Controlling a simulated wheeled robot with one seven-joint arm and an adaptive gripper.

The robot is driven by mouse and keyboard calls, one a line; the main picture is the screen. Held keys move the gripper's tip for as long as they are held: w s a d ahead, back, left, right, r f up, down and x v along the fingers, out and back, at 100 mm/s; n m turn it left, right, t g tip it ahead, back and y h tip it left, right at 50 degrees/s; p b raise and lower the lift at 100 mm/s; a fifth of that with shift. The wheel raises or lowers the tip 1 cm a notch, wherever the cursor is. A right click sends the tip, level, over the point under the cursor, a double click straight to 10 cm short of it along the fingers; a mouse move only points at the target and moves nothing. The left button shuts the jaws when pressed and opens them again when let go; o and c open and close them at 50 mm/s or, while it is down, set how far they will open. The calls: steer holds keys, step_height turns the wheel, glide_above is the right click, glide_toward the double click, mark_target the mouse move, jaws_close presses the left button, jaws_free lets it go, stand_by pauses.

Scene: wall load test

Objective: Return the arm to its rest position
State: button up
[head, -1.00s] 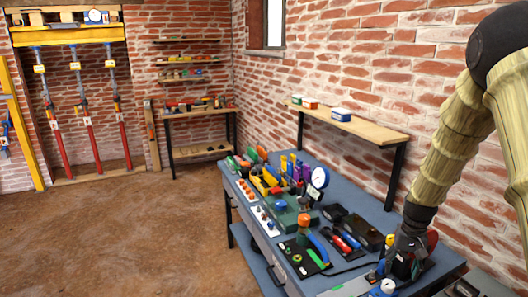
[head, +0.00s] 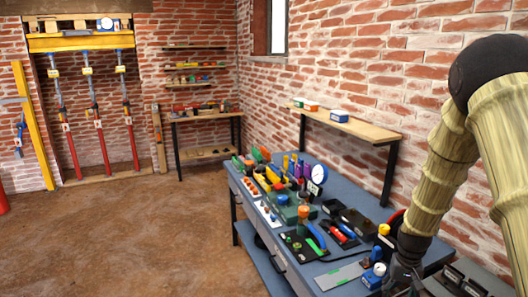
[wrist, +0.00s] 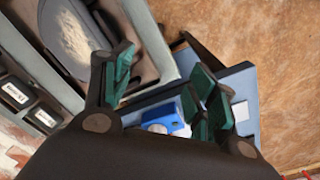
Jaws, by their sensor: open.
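My gripper (wrist: 162,95) is open in the wrist view, with its green-padded fingers spread apart and nothing held between them. A blue device with a white round face (wrist: 165,124) shows below and between the fingers; I cannot tell how far it is from them. In the head view my arm (head: 440,160) comes down from the upper right, wrapped in a tan cover. Its end hangs over the near right end of the blue workbench (head: 338,279). The fingertips are cut off or hidden at the bottom of the head view.
The workbench holds several tools, a dial gauge (head: 320,174) and a blue device (head: 374,275) beside my arm's end. A wooden wall shelf (head: 350,124) stands behind it. A yellow frame with red props (head: 103,145) is at the far left. The brown floor (head: 150,235) is clear.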

steer(key=s+a+f+n, duration=0.1)
steer(key=s+a+f, duration=0.4)
steer(key=s+f, duration=0.6)
steer(key=s+a+f+n, duration=0.1)
steer(key=s+a+f, duration=0.3)
steer(key=s, duration=0.5)
steer(key=s+a+f+n+b, duration=0.1)
steer(key=s+a+f, duration=0.3)
steer(key=s, duration=0.4)
steer(key=s+a+f, duration=0.5)
steer(key=s, duration=0.4)
steer(key=shift+s+f+n+b, duration=0.25)
steer(key=shift+s+n+b, duration=0.05)
steer(key=shift+n, duration=0.1)
